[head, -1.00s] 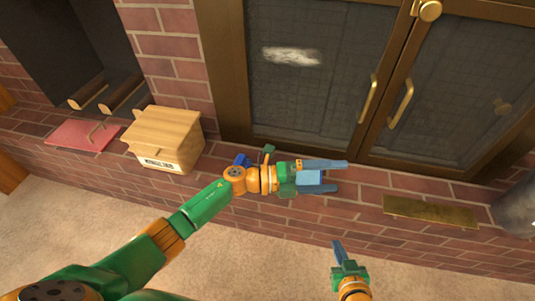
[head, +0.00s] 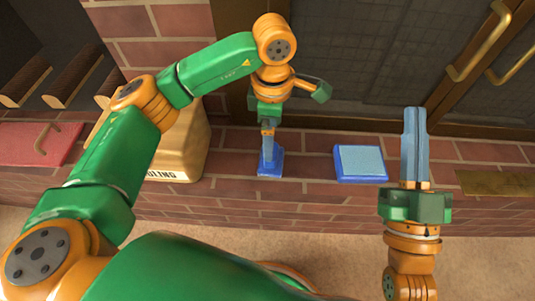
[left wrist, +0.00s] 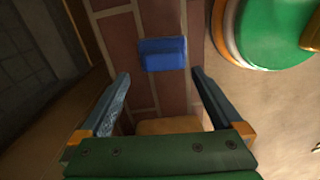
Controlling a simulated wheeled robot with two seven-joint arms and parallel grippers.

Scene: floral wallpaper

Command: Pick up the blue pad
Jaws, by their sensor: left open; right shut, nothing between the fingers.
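A blue pad (head: 360,163) with a paler top lies flat on the brick ledge in the head view. A second, darker blue piece (head: 270,168) lies on the ledge to its left, partly covered by my left gripper. My left gripper (head: 268,150) points down over this piece. In the left wrist view its fingers (left wrist: 160,85) are apart and empty, and a blue block (left wrist: 162,54) lies on the bricks beyond them. I cannot tell which blue piece that is. My right gripper (head: 414,112) is shut and empty, just right of the pad.
A wooden box (head: 185,145) stands left of the left gripper, partly behind my arm. A red pad-like piece (head: 30,143) and logs (head: 75,75) are farther left. Dark doors with brass handles (head: 490,45) rise behind the ledge. A brass plate (head: 495,183) lies at right.

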